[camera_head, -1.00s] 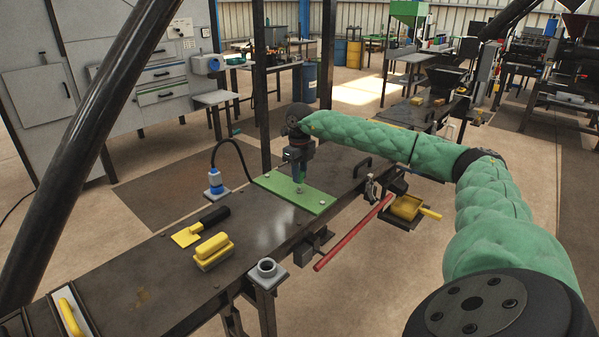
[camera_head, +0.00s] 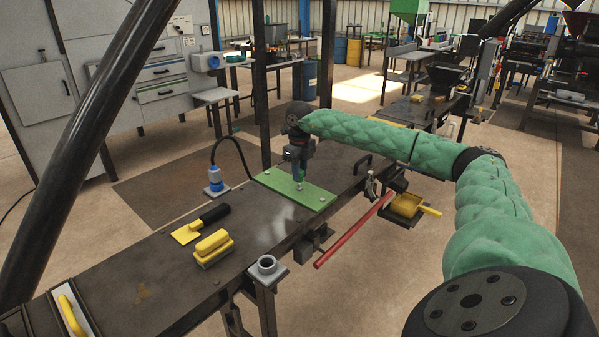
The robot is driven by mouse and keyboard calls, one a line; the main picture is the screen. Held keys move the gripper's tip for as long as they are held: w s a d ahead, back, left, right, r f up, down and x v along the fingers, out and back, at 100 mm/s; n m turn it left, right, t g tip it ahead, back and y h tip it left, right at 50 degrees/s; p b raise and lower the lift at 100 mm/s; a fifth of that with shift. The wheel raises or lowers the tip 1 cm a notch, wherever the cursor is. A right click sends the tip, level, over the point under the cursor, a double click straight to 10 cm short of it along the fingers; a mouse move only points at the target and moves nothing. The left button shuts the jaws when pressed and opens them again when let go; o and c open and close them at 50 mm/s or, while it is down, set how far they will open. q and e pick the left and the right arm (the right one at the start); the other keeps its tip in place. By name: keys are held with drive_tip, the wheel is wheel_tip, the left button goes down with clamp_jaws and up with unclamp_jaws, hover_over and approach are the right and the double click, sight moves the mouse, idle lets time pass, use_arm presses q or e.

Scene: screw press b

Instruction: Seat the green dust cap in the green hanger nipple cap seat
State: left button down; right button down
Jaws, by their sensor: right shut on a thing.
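My right gripper (camera_head: 298,176) points straight down over the green plate (camera_head: 319,197) on the dark bench. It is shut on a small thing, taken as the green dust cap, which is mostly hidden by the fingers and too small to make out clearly. A small pale metal fitting (camera_head: 299,187) shows on the plate right under the fingertips. I cannot tell whether it is the cap seat or whether the held thing touches it. My left gripper is out of view.
A blue-topped fitting with a black hose (camera_head: 215,179) stands left of the plate. A yellow brush (camera_head: 213,245), a yellow scraper (camera_head: 187,234) and a grey socket (camera_head: 267,267) are nearer. A red bar (camera_head: 352,231) sticks out along the bench's front edge.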

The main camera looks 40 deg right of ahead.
drive_tip(key=shift+f, duration=0.25)
drive_tip(key=shift+f+b, duration=0.55)
drive_tip(key=shift+f, duration=0.15)
drive_tip(key=shift+f, duration=0.45)
drive_tip(key=c, duration=1.1)
unclamp_jaws()
